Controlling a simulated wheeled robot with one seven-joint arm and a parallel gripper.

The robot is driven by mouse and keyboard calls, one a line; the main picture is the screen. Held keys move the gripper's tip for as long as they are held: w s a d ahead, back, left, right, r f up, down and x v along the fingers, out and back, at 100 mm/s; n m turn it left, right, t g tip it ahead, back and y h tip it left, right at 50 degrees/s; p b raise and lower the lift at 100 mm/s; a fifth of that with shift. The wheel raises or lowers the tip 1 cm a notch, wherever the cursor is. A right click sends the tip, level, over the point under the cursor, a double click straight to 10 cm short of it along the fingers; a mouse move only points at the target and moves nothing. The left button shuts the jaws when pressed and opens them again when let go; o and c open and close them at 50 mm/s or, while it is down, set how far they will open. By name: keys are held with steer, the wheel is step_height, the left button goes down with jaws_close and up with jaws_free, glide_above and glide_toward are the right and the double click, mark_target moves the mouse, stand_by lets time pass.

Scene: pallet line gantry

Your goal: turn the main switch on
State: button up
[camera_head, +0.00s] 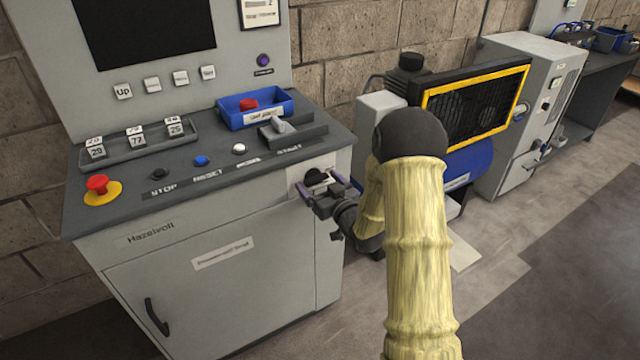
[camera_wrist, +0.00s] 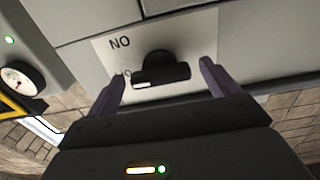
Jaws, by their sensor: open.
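The main switch (camera_head: 316,177) is a black rotary knob on a pale plate on the cabinet's front, near its right corner. In the wrist view the knob (camera_wrist: 162,70) has a wide black handle bar with a small white mark at its left end. The letters "NO" show upper left of it, appearing turned in this view, and another mark is partly hidden at the bar's left end. My gripper (camera_head: 325,191) is open in front of the switch. In the wrist view its two purple fingers (camera_wrist: 163,83) stand on either side of the knob, apart from it.
The grey console (camera_head: 220,260) carries a red emergency button (camera_head: 97,184), several small buttons, and a blue tray (camera_head: 233,117) on top. A blue compressor with a yellow-framed grille (camera_head: 477,103) stands behind my arm. Open floor (camera_head: 560,270) lies at right.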

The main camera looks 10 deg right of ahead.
steer(key=c, duration=1)
steer(key=shift+m, duration=0.3)
steer(key=m, duration=0.4)
steer(key=m+p, duration=0.1)
steer(key=m, duration=0.3)
steer(key=shift+m, duration=0.3)
steer(key=m+p, duration=0.2)
steer(key=m, duration=0.2)
steer(key=shift+m, duration=0.3)
steer(key=shift+m+p, duration=0.8)
steer(key=shift+m, duration=1.4)
